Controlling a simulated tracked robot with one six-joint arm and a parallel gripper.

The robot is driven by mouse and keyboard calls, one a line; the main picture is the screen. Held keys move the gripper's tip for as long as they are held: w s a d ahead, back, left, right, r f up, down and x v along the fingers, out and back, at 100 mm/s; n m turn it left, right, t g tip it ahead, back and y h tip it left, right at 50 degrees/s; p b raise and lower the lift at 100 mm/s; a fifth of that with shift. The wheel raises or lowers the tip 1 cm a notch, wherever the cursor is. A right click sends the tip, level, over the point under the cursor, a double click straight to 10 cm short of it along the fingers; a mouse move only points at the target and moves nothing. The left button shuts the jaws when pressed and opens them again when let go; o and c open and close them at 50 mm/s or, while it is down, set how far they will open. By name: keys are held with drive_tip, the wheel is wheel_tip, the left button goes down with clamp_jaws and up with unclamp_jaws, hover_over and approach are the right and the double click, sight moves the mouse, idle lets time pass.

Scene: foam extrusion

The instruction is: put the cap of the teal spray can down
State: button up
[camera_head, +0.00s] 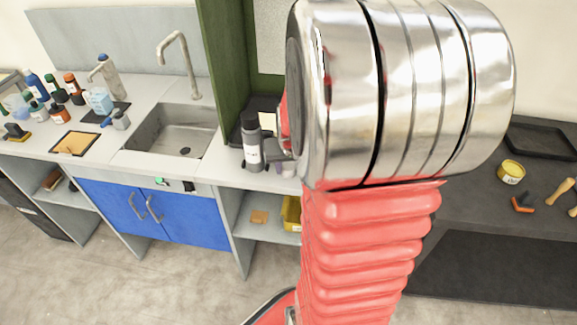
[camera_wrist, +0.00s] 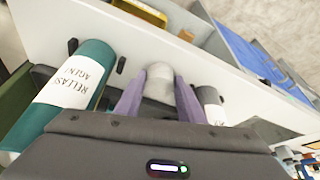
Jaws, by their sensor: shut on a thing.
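The teal spray can (camera_wrist: 72,85) shows at the left in the wrist view, with a white "RELEASE AGENT" label. It appears tilted because of the camera angle. In the head view it is hidden behind my arm. My gripper (camera_wrist: 159,92) has its two purple fingers shut on a pale grey, round-topped cap (camera_wrist: 160,73), to the right of the teal can and apart from it. I cannot tell whether the cap touches the counter. In the head view my arm covers most of the gripper.
A dark grey can (camera_head: 252,146) with a white label stands close by; it also shows right of my fingers in the wrist view (camera_wrist: 211,105). The sink (camera_head: 178,135) lies to the left. Several bottles stand at the far left. A yellow tin (camera_head: 511,172) is at the right.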

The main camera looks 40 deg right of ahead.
drive_tip(key=o, duration=1)
drive_tip(key=shift+f, duration=0.1)
drive_tip(key=v, duration=1.2)
drive_tip(key=s+a+r+n+y, duration=0.1)
drive_tip(key=s+a+n, duration=0.1)
drive_tip(key=a, duration=0.6)
drive_tip(key=s+a+r+n+t, duration=0.1)
drive_tip(key=s+a+r+n, duration=0.1)
drive_tip(key=a, duration=0.6)
drive_tip(key=s+a+r+n+t+y, duration=0.1)
drive_tip(key=s+a+r+n, duration=0.1)
drive_tip(key=a, duration=0.6)
drive_tip(key=shift+a+r+n+y, duration=0.2)
drive_tip(key=shift+n+y, duration=0.1)
drive_tip(key=shift+n, duration=0.2)
